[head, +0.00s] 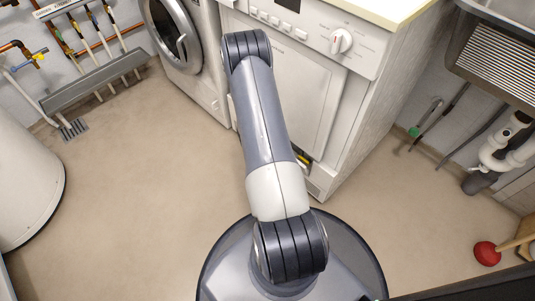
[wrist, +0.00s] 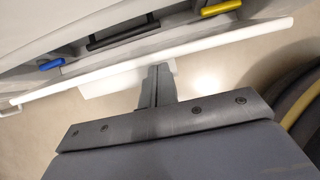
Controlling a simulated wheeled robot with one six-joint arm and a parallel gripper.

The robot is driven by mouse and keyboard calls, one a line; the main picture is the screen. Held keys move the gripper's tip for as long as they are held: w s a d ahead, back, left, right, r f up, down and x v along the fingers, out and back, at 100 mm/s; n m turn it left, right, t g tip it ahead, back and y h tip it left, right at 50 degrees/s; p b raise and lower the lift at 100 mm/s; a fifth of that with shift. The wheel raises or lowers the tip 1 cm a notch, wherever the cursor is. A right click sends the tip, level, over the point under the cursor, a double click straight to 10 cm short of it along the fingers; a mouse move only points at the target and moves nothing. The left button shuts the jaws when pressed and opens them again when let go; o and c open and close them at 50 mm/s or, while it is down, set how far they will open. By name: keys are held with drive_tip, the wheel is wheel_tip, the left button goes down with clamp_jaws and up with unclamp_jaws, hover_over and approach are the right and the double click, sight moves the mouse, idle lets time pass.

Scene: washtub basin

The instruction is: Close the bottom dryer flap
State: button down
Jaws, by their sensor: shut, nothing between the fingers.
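The white dryer (head: 298,85) stands at the middle top of the head view, with a knob and buttons on its panel. Its low compartment is uncovered, and a yellow latch shows inside it beside my arm. In the wrist view the bottom flap (wrist: 215,44) is a long, thin white strip, seen nearly edge-on, in front of the compartment. My gripper (wrist: 159,70) is shut and empty, its fingertips close to the strip's near side. I cannot tell whether they touch. In the head view my arm hides the gripper and most of the flap.
In the compartment are a blue latch (wrist: 52,64), a yellow latch (wrist: 221,7) and a black handle (wrist: 123,33). A washing machine (head: 185,45) stands left of the dryer. A red plunger (head: 487,253) lies at right. The floor (head: 150,170) at left is clear.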

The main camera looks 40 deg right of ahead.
drive_tip(key=shift+w+d+r, duration=0.1)
drive_tip(key=shift+d+r, duration=0.15)
drive_tip(key=shift+d, duration=0.3)
drive_tip(key=shift+d+r, duration=0.25)
drive_tip(key=shift+d, duration=0.3)
